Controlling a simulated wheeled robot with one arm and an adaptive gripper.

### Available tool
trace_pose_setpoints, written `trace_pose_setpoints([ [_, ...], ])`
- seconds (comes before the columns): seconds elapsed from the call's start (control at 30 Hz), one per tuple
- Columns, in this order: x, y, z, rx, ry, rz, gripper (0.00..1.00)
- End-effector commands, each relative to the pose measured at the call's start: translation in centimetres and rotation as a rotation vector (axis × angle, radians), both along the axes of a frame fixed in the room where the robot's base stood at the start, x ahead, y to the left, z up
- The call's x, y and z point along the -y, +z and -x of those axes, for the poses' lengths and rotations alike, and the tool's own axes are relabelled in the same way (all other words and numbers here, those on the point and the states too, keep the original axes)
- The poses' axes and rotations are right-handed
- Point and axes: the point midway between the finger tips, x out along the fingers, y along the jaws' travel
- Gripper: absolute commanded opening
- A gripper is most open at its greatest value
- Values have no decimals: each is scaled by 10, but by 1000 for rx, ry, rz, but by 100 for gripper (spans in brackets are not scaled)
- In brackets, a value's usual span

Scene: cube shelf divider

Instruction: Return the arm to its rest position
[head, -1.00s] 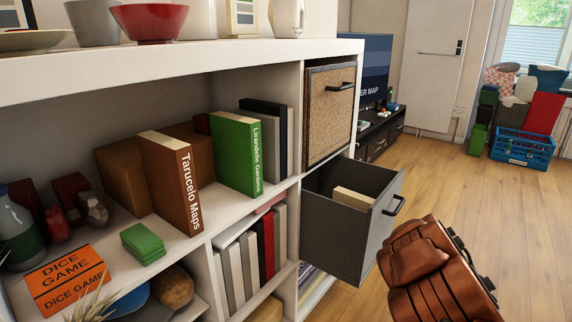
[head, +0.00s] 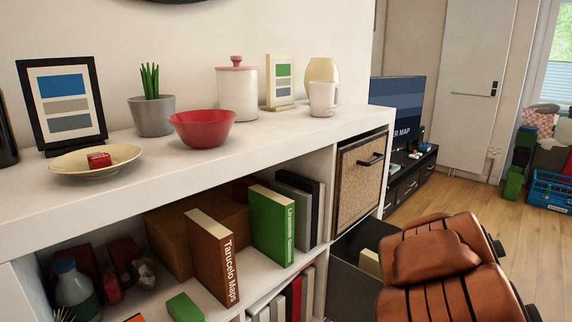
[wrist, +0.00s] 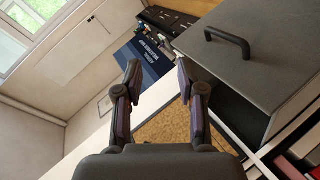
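My gripper (wrist: 158,85) shows in the wrist view with its two fingers spread apart. It is open, with nothing held between the fingertips. The grey drawer (wrist: 250,85) with its black handle is close by to the right in that view. In the head view the drawer (head: 345,285) stands pulled out of the white shelf, with a light-coloured item inside. Its front is hidden there. My fingertips do not show in the head view.
The white shelf (head: 250,150) holds a red bowl (head: 202,127), a plate (head: 75,165) and a cup (head: 323,98) on top. Books, including a green one (head: 272,225), stand below. A wicker-fronted box (head: 360,180) sits above the drawer. Open floor (head: 460,195) lies right.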

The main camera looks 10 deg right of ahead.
Motion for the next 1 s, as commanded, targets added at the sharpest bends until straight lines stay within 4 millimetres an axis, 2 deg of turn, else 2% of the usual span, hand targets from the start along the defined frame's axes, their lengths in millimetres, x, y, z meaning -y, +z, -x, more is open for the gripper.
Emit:
trace_pose_setpoints([
  [0.03,-10,21,5,-9,-23,-40,39],
  [0.27,-61,47,41,-98,-146,-260,39],
  [0.57,-152,83,104,-268,-260,-538,39],
  [0.77,-220,111,160,-427,-311,-698,39],
  [1.0,-294,155,243,-666,-351,-831,39],
])
